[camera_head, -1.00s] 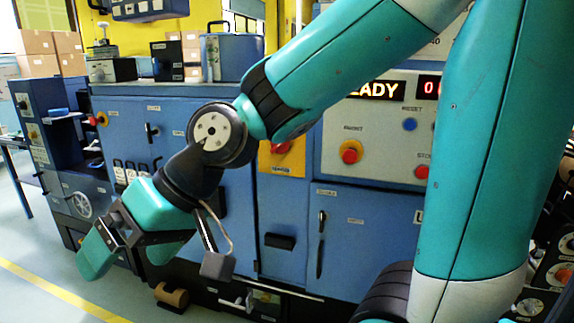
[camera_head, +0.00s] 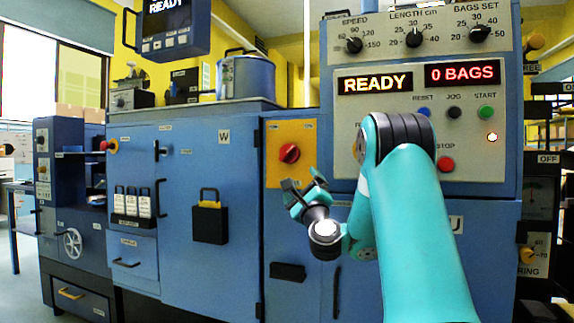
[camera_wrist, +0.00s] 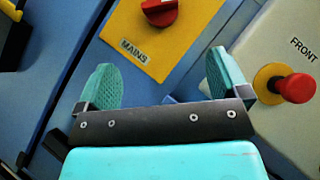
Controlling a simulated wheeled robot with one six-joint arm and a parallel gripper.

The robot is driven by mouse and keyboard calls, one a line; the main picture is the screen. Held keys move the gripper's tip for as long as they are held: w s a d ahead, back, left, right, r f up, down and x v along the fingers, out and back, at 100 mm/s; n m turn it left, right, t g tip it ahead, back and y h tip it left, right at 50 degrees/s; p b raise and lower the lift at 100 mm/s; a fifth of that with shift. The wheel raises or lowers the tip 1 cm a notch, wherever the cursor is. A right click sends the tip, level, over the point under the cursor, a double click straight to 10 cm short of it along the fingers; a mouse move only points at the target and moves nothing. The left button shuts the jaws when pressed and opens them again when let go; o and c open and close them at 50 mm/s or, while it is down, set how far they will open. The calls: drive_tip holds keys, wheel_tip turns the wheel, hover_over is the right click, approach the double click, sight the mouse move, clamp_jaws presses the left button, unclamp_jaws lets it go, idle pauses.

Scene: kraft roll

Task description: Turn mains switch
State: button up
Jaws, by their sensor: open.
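The mains switch (camera_head: 289,153) is a red rotary knob on a yellow plate (camera_head: 275,172) on the blue machine front. In the wrist view, the red knob (camera_wrist: 160,11) sits at the top edge, partly cut off, with a "MAINS" label below it on the yellow plate (camera_wrist: 185,45). My gripper (camera_head: 302,181) is just below and slightly right of the knob in the head view. In the wrist view, my gripper (camera_wrist: 163,72) has its two teal fingers wide apart with nothing between them. The knob lies beyond the fingertips, apart from them.
A red front button (camera_wrist: 296,88) on a yellow base is close to the right finger. The control panel (camera_head: 360,110) reads READY and 0 BAGS, with a red stop button (camera_head: 445,164). A black box with a yellow handle (camera_head: 210,222) is on the door at left.

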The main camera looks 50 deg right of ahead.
sight(288, 155)
drive_tip(key=p+x, duration=0.7)
drive_tip(key=p, duration=0.2)
drive_tip(key=p+x, duration=0.8)
drive_tip(key=p, duration=0.2)
drive_tip(key=shift+a+r, duration=0.2)
drive_tip(key=shift+r, duration=0.15)
drive_tip(key=shift+w+d+r+p, duration=0.2)
drive_tip(key=shift+w+d+p, duration=0.45)
drive_tip(key=shift+p, duration=0.5)
drive_tip(key=shift+w+a, duration=0.1)
drive_tip(key=shift+c, duration=0.4)
drive_tip(key=c, duration=0.9)
drive_tip(key=shift+o, duration=0.2)
